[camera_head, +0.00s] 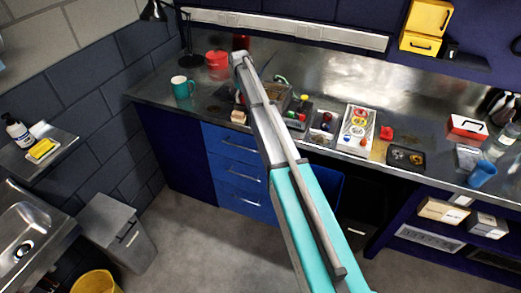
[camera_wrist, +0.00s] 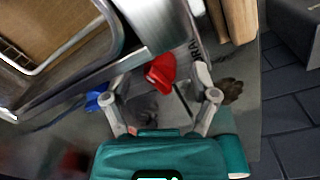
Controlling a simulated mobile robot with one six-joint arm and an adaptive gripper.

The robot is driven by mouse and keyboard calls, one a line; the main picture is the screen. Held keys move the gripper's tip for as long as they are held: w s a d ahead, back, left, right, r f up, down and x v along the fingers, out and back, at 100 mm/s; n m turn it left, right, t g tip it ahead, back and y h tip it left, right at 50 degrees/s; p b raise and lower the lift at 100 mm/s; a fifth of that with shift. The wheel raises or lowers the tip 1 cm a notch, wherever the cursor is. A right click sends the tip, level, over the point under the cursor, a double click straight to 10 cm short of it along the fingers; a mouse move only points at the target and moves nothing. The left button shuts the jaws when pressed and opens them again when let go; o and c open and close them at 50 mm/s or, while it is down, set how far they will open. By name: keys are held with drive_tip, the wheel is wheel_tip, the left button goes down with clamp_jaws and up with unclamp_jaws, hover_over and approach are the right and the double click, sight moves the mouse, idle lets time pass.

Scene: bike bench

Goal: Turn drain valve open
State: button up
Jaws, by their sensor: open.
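In the wrist view a red handle (camera_wrist: 160,72), apparently the drain valve's, sits at the lower edge of a metal basin (camera_wrist: 165,25). Dark lettering on the pale face beside it is only partly readable. My gripper (camera_wrist: 162,100) is open, its two grey fingers spread to either side below the red handle. The handle shows ahead of the gap between the fingertips, and nothing is held. I cannot tell whether a finger touches it.
A white tray (camera_head: 347,143) of coloured parts and a dark tray (camera_head: 405,158) lie right. In the wrist view a blue piece (camera_wrist: 93,101) and a dark brown object (camera_wrist: 231,90) flank the fingers.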

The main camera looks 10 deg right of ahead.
drive_tip(key=n, duration=0.7)
drive_tip(key=shift+n, duration=0.4)
wheel_tip(320, 180, up, 14)
drive_tip(key=p, duration=1.4)
drive_tip(key=s+f+m+b, duration=0.3)
drive_tip(key=s+f+b, duration=0.2)
drive_tip(key=s, duration=0.6)
drive_tip(key=s+f+m+b, duration=0.3)
drive_tip(key=s+f+b, duration=0.1)
drive_tip(key=s, duration=0.7)
drive_tip(key=s+f+m+b, duration=0.3)
drive_tip(key=s+f+b, duration=0.2)
drive_tip(key=s, duration=0.6)
drive_tip(key=shift+f+m+y+b, duration=0.3)
drive_tip(key=shift+s+a, duration=0.1)
drive_tip(key=s+m, duration=0.3)
drive_tip(key=s, duration=0.9)
drive_tip(key=shift+s+m, duration=0.15)
drive_tip(key=shift+m, duration=0.15)
